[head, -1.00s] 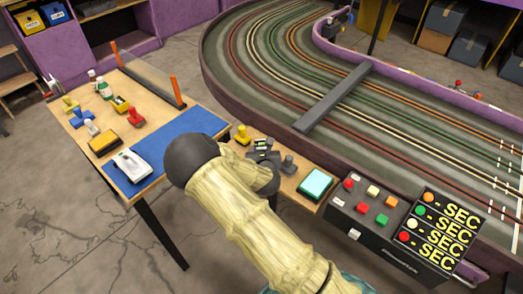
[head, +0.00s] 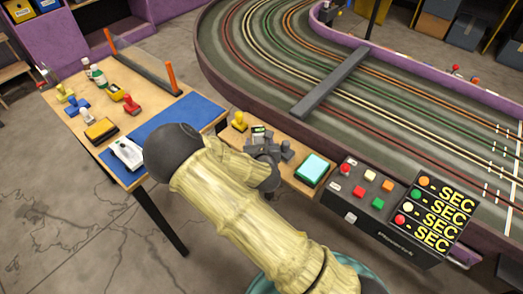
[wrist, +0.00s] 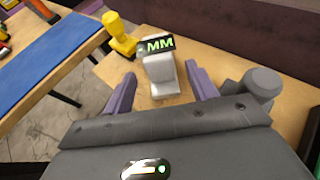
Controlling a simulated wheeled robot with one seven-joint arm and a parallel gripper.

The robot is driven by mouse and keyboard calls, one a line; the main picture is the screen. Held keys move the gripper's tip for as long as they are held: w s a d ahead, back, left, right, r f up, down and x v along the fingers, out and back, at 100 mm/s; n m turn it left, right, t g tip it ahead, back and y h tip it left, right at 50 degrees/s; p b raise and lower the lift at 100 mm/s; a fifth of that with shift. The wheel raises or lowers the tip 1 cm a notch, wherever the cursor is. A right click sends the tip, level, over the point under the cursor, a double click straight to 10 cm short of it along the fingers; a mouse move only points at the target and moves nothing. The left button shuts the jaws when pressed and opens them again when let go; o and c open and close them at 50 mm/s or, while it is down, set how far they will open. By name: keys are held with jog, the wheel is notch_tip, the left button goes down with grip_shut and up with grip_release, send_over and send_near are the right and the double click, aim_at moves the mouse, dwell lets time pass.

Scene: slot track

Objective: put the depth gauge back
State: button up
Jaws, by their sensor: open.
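The depth gauge, a pale grey body with a dark display reading MM in green (wrist: 160,72), stands on the wooden bench in the wrist view. In the head view its display (head: 258,133) shows just beyond my gripper. My gripper (wrist: 161,84) is open, with one purple finger on each side of the gauge's lower body. Gaps show between the fingers and the gauge, and I see no contact. In the head view my gripper (head: 266,150) is partly hidden behind my arm and wrist.
A yellow knobbed tool (wrist: 120,36) stands left of the gauge, and a grey knobbed piece (wrist: 262,86) is close on the right. A blue mat (head: 180,118) has bare room. A teal-topped box (head: 313,169) and a button console (head: 365,195) lie to the right.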

jog(key=v, duration=0.6)
jog(key=shift+s+r, duration=0.2)
jog(key=shift+s, duration=0.15)
dwell(1.1)
